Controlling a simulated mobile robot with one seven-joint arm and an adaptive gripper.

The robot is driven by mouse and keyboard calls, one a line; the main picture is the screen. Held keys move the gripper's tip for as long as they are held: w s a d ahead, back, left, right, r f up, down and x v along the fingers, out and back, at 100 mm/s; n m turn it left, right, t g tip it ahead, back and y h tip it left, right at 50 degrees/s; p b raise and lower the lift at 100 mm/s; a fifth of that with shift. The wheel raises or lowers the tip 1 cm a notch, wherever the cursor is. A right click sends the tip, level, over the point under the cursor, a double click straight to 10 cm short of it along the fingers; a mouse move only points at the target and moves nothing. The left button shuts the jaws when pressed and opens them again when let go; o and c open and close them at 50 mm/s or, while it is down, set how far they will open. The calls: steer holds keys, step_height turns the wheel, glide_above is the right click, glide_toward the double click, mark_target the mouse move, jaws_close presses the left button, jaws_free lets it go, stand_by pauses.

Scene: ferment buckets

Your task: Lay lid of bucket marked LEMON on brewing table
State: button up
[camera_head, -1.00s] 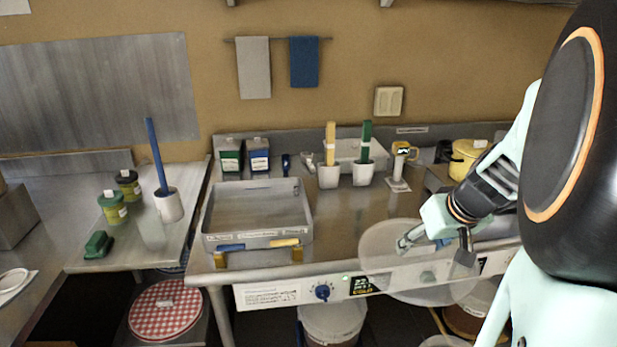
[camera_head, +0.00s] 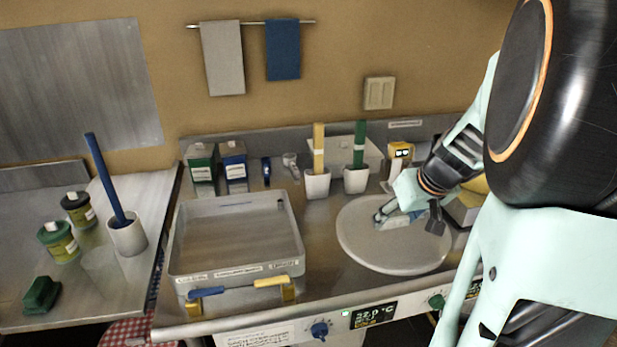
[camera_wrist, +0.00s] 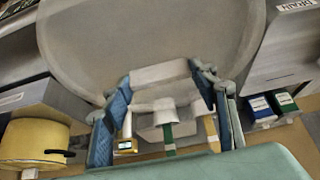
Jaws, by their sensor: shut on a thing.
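The lid is a pale, round, translucent disc (camera_head: 375,256), seen over the right part of the brewing table (camera_head: 322,240). My gripper (camera_head: 405,221) is above its middle, shut on the lid's raised grip. In the wrist view the lid (camera_wrist: 85,40) fills the upper part, and the blue-padded fingers (camera_wrist: 165,78) close on the pale grip from both sides. The lid looks about level. I cannot tell whether its underside touches the tabletop or hangs just above it. No LEMON marking is readable on the lid, and its bucket is not in view.
A metal tray (camera_head: 181,232) stands left of the lid. Behind the lid are two white cups (camera_head: 317,184) (camera_head: 356,181) with upright tools, a yellow-topped device (camera_head: 400,150) and a pale bin (camera_head: 374,148). A yellow pot (camera_wrist: 32,140) is close by. Front-edge controls (camera_head: 374,314) run below.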

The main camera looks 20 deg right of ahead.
steer(key=w+d+f, duration=0.1)
steer(key=w, duration=0.1)
steer(key=w+d+f+p, duration=0.1)
steer(key=w, duration=0.1)
steer(key=w+f, duration=0.1)
steer(key=w, duration=0.1)
steer(key=shift+w+d, duration=0.2)
steer(key=shift+d, duration=0.2)
steer(key=w+f, duration=0.1)
steer(key=f, duration=0.1)
steer(key=w+d+f, duration=0.1)
steer(key=w, duration=0.1)
steer(key=w+d+f+p, duration=0.1)
steer(key=f, duration=0.1)
steer(key=shift+w+f, duration=0.3)
steer(key=shift+w+d+f, duration=0.1)
steer(key=shift+w+f, duration=0.1)
steer(key=shift+f, duration=1.7)
steer(key=shift+f, duration=0.2)
steer(key=o, duration=1.2)
steer(key=shift+r, duration=0.1)
steer(key=shift+o, duration=0.2)
